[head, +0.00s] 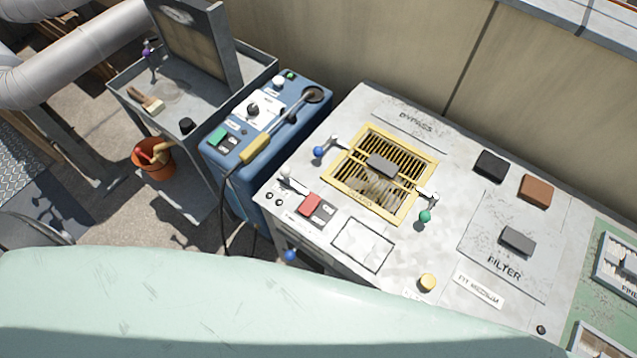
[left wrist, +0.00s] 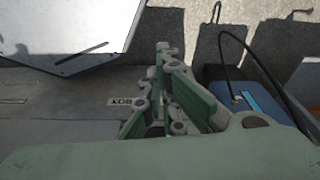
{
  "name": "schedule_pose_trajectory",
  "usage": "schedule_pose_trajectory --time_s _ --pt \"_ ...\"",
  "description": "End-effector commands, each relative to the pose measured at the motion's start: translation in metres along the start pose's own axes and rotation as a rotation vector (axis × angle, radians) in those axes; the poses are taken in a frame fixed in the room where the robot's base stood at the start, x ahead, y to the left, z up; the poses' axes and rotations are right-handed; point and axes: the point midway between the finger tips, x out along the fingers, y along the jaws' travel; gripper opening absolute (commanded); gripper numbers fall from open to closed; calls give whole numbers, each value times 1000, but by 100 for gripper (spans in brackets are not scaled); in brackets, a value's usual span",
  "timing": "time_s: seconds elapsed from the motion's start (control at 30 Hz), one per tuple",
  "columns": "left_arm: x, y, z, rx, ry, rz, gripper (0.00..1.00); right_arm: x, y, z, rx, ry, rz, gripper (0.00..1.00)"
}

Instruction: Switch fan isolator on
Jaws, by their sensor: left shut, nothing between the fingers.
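In the head view, a weathered grey panel (head: 383,110) has a red rocker switch (head: 310,204) beside a dark grey rocker (head: 323,213) near its left front corner. Small lettering there is too small to read, so I cannot tell for sure which control is the fan isolator. A blue unit (head: 224,163) to its left carries a green rocker (head: 217,136), a dark rocker (head: 229,144) and a black knob (head: 253,109). My right gripper is in neither view.
The panel holds a yellow-framed grille (head: 337,184) with levers, a yellow button (head: 428,282), and black (head: 491,165) and brown (head: 536,190) blocks. A yellow-handled hose tool (head: 256,148) lies on the blue unit. A grey cart (head: 125,80) and orange bucket (head: 152,170) stand left.

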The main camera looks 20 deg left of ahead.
Motion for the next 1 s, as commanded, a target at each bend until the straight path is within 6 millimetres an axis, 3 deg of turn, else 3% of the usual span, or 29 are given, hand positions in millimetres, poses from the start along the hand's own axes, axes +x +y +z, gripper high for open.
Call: schedule_pose_trajectory --time_s 0.1,0.3,0.6,0.8,0.9,1.0 --pt "-31 -2 -44 -3 45 0 0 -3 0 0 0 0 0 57" --pt "-92 -5 -105 -4 108 1 0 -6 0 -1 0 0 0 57" --pt "-194 -7 -167 5 205 7 0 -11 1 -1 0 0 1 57" --pt "-290 1 -235 76 562 54 0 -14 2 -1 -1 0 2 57" --pt "-330 7 -255 97 685 76 0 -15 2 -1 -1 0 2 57" --pt "-356 12 -266 110 761 89 0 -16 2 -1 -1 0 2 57"
